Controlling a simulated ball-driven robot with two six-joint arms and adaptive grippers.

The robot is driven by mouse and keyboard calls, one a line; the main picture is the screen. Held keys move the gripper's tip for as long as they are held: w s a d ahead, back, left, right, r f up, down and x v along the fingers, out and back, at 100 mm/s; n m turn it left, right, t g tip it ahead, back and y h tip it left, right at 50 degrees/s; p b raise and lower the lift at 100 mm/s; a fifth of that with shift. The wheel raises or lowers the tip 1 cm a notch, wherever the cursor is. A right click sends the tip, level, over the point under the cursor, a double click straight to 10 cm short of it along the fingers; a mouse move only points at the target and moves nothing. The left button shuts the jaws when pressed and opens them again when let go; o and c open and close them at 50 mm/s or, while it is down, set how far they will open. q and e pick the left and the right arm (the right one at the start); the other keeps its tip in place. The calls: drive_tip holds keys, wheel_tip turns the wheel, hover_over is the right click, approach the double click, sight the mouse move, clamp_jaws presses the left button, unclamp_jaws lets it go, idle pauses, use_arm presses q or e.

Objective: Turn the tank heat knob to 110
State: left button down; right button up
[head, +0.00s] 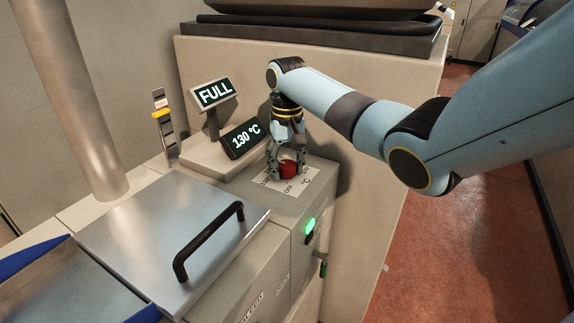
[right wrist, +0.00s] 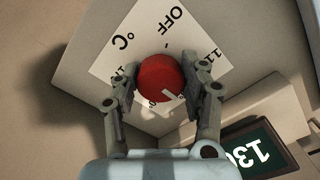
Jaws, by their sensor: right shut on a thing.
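The tank heat knob (head: 288,169) is red and round and sits on a white dial plate (head: 301,183) with OFF, °C and number marks. My right gripper (head: 287,166) comes down on it from above and is shut on it, one finger on each side. In the right wrist view the knob (right wrist: 161,78) lies between the fingertips (right wrist: 168,90), which hide part of the dial numbers. A dark display (head: 242,138) behind the knob reads 130 °C; part of it shows in the right wrist view (right wrist: 255,152). My left gripper is not in view.
A second display (head: 214,92) reads FULL. A metal lid (head: 165,235) with a black handle (head: 208,243) lies to the left front of the knob. A green light (head: 310,226) glows on the front panel. A tall beige wall (head: 370,190) stands close on the right.

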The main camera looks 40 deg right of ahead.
drive_tip(key=shift+r+n+p, duration=0.2)
drive_tip(key=shift+n+p, duration=0.9)
drive_tip(key=n+p, duration=0.2)
drive_tip(key=n, duration=0.1)
drive_tip(key=shift+d+n, duration=0.1)
drive_tip(key=shift+n, duration=0.2)
drive_tip(key=n, duration=0.2)
drive_tip(key=shift+f+n+p, duration=0.1)
drive_tip(key=shift+n+p, duration=0.2)
drive_tip(key=shift+p, duration=0.1)
drive_tip(key=shift+w+d+n, duration=0.1)
drive_tip(key=shift+n, duration=1.4)
drive_tip(key=o, duration=1.2)
drive_tip(key=shift+f, duration=0.1)
